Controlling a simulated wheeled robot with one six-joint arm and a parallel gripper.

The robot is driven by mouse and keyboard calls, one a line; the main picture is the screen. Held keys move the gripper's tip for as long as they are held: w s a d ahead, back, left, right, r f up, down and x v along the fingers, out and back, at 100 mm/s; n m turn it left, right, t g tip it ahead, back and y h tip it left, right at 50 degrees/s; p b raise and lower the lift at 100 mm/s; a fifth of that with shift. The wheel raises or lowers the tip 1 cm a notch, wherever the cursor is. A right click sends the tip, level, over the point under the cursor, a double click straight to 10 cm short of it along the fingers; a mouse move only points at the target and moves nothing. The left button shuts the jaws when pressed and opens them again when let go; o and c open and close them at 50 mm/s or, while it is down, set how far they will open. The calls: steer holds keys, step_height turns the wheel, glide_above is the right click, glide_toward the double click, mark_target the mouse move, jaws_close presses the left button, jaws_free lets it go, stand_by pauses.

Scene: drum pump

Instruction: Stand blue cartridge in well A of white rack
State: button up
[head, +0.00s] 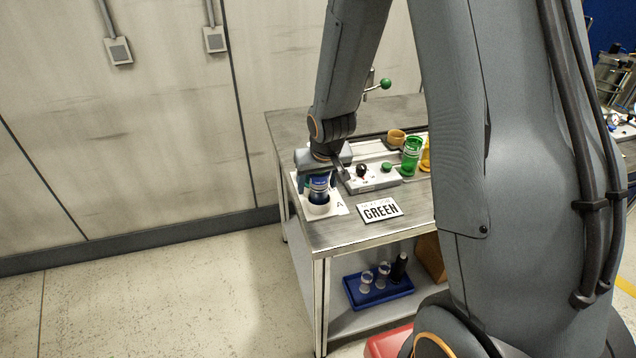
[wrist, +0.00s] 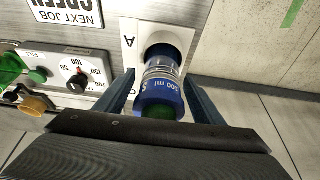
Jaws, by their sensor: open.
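In the head view the cartridge (head: 319,187) looks roughly upright at the well of the rack (head: 338,206). My gripper (wrist: 161,88) is open, with one finger on each side of the cartridge and narrow gaps showing. In the head view my gripper (head: 318,168) partly hides the rack.
A control box (head: 372,180) with a knob and green button stands right of the rack, near a sign reading GREEN (head: 380,210). Green (head: 411,157) and orange (head: 397,137) containers stand farther right. A blue tray (head: 380,292) is on the lower shelf.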

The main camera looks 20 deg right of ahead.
steer(key=b+v, duration=0.2)
steer(key=v, duration=1)
steer(key=s+f+g, duration=0.1)
steer(key=s, duration=0.6)
steer(key=s+f+g, duration=0.2)
steer(key=s, duration=0.5)
steer(key=shift+s+f, duration=0.25)
steer(key=shift+s, duration=0.15)
steer(key=shift+f+b, duration=0.6)
steer(key=shift+f, duration=0.3)
